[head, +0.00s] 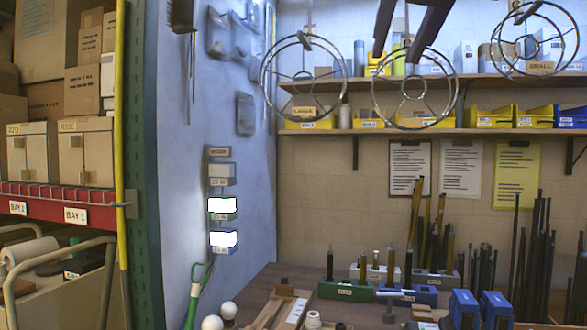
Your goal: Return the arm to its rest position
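My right gripper (397,55) hangs in from the top edge, right of centre. Its two dark fingers are apart, with nothing visible between them. A wire lampshade ring (403,127) shows behind and below the fingertips; its top is hidden by the gripper, and I cannot tell how far apart they are. Two more wire rings hang at the left (264,88) and right (575,40) of it. A dark shape at the top edge, left of centre, may be part of my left gripper; its fingers cannot be made out.
A workbench (262,284) at the bottom holds a green block (345,291), two blue boxes (465,309) and white bulbs (228,310). Dark rods stand at the right. Shelves (300,133) with yellow bins line the back wall. A rack with cartons (85,150) stands left.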

